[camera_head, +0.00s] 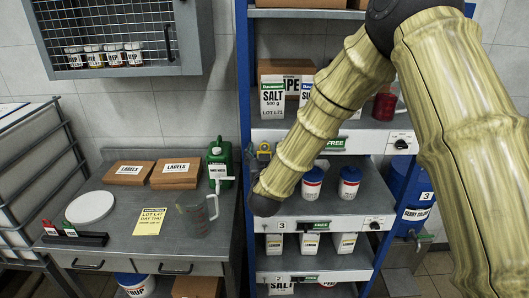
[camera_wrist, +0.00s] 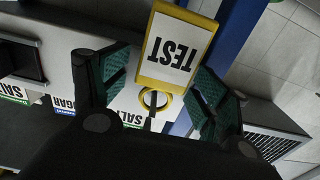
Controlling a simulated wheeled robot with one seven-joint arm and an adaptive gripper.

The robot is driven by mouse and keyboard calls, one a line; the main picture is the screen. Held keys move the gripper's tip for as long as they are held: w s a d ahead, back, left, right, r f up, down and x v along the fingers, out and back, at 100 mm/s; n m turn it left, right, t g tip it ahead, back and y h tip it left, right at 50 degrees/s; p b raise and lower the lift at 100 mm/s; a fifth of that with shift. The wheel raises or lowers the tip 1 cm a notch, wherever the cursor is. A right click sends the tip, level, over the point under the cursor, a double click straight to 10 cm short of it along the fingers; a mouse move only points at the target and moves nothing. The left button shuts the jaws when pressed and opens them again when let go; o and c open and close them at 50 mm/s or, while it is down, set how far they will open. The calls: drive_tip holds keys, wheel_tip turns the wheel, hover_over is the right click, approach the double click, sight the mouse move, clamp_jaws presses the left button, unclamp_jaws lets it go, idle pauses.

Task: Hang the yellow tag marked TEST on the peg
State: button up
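The yellow-framed tag (camera_wrist: 176,48) with a white face reads TEST, upside down in the wrist view. Its yellow ring (camera_wrist: 155,91) lies between the two fingers of my gripper (camera_wrist: 160,90). The fingers, with green ribbed pads, stand apart on either side, with gaps visible beside the ring. A thin stick shows at the ring, perhaps the peg; I cannot tell if the ring is around it. In the head view, a small yellow thing (camera_head: 264,148) shows by the blue post at the shelf's left edge; my arm hides much there.
The shelf unit (camera_head: 310,222) holds boxes, tubs and a red jug. To its left, a grey workbench (camera_head: 110,245) carries a green canister (camera_head: 219,165), a clear jug (camera_head: 197,214), brown boxes and a white disc. A wire-fronted cabinet (camera_head: 125,35) hangs above the bench.

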drive_tip(key=s, duration=1.2)
drive_tip(key=s+d+f+g+b, duration=0.25)
drive_tip(key=s+d+f, duration=0.2)
drive_tip(key=f, duration=0.75)
drive_tip(key=s+d+f+g+b, duration=0.1)
drive_tip(key=s+d+f+g, duration=0.3)
drive_tip(key=f, duration=0.8)
drive_tip(key=s+d+f+g+b, duration=0.25)
drive_tip(key=s+f, duration=0.35)
drive_tip(key=f, duration=0.6)
drive_tip(key=s+d+f+g+b, duration=0.1)
drive_tip(key=s+d+f+g, duration=0.2)
drive_tip(key=s, duration=0.6)
drive_tip(key=s+d+f+g+b, duration=0.1)
drive_tip(key=s+d+f+g, duration=0.2)
drive_tip(key=s+f, duration=0.5)
drive_tip(key=s+d+f+g, duration=0.3)
drive_tip(key=s+d+f, duration=0.2)
drive_tip(key=s, duration=0.4)
drive_tip(key=shift+s+d+f+b, duration=0.3)
drive_tip(key=shift+s+d+b, duration=0.05)
drive_tip(key=shift+s+b, duration=0.05)
